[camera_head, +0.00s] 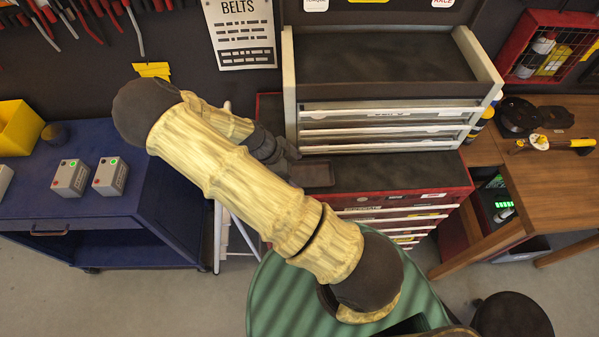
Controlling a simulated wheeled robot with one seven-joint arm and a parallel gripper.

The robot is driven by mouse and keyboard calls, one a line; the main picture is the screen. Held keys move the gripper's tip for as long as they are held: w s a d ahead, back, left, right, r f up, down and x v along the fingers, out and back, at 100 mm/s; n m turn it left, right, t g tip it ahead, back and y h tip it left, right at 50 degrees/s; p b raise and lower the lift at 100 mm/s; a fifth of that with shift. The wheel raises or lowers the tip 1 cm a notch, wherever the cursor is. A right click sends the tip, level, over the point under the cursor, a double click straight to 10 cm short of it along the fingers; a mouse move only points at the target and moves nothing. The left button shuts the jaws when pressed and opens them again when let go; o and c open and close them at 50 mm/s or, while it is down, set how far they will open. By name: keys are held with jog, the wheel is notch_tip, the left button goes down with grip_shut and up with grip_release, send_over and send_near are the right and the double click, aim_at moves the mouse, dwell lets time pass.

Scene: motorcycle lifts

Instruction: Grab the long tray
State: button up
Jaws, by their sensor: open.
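A dark brown tray (315,174) lies on top of the red tool cabinet (390,172), just in front of the left end of the grey tool chest. My gripper (289,161) is at the tray's left end, very close to it in the picture. Its dark fingers are small and partly hidden behind my own arm, and the jaws are open. I cannot tell whether they touch the tray or stand around its edge. The tray's left end is partly covered by the gripper.
The grey tool chest (388,117) stands behind the tray. A blue cart (111,205) with small grey boxes (110,177) is at left. A wooden desk (555,170) is at right, and a dark round stool (511,316) is at the lower right. The cabinet top right of the tray is clear.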

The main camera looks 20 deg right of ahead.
jog(key=shift+s+d+f, duration=0.1)
jog(key=shift+d+f, duration=0.1)
jog(key=shift+f, duration=0.15)
jog(key=c, duration=1.1)
jog(key=shift+o, duration=0.2)
jog(key=shift+r+b, duration=0.5)
jog(key=shift+b, duration=0.1)
jog(key=s+a, duration=0.2)
jog(key=s, duration=0.5)
jog(key=s+a+r+b, duration=0.1)
jog(key=s+a, duration=0.2)
jog(key=s, duration=0.4)
jog(key=shift+s, duration=0.25)
